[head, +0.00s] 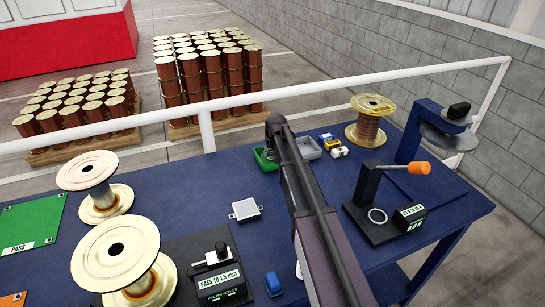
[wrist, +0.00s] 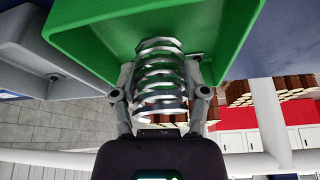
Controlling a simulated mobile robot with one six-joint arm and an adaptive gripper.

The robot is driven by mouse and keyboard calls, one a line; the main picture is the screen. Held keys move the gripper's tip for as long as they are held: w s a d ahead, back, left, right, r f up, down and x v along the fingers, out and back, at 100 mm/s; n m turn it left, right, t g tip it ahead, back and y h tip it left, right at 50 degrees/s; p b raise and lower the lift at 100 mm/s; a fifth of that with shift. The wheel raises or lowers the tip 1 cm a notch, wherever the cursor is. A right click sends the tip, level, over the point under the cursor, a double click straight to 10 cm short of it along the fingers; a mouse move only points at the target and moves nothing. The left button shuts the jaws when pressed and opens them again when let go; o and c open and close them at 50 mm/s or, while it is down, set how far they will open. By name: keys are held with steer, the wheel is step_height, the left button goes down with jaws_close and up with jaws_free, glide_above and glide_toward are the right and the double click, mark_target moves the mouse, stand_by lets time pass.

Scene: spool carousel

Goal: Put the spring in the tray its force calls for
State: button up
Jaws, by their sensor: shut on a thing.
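A silvery coil spring (wrist: 160,80) is between the fingers of my gripper (wrist: 159,70) in the wrist view, and the gripper is shut on it. The spring's far end overlaps the green tray (wrist: 85,35); I cannot tell whether it touches the tray. A grey tray (wrist: 25,55) is at the left of the wrist view. In the head view the green tray (head: 263,161) and the grey tray (head: 312,152) stand side by side at the table's back edge. My arm hides part of both trays and most of the gripper there.
A tester with an orange handle (head: 419,168) and a dark display stands right of my arm. A run-out gauge (head: 220,258), a small square plate (head: 245,209), a blue block (head: 273,284) and spools (head: 115,252) are on the left. A white rail (head: 330,91) runs behind the table.

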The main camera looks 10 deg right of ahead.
steer(key=shift+f, duration=0.35)
steer(key=shift+f, duration=0.15)
steer(key=o, duration=1.3)
steer(key=shift+c, duration=0.2)
steer(key=p+v, duration=1.1)
steer(key=v, duration=0.1)
steer(key=shift+r, duration=0.25)
steer(key=s+f+g, duration=0.1)
steer(key=s+g, duration=0.3)
steer(key=s, duration=2.5)
steer(key=shift+s+f+g, duration=0.25)
steer(key=shift+s+g, duration=0.05)
steer(key=shift+s, duration=0.1)
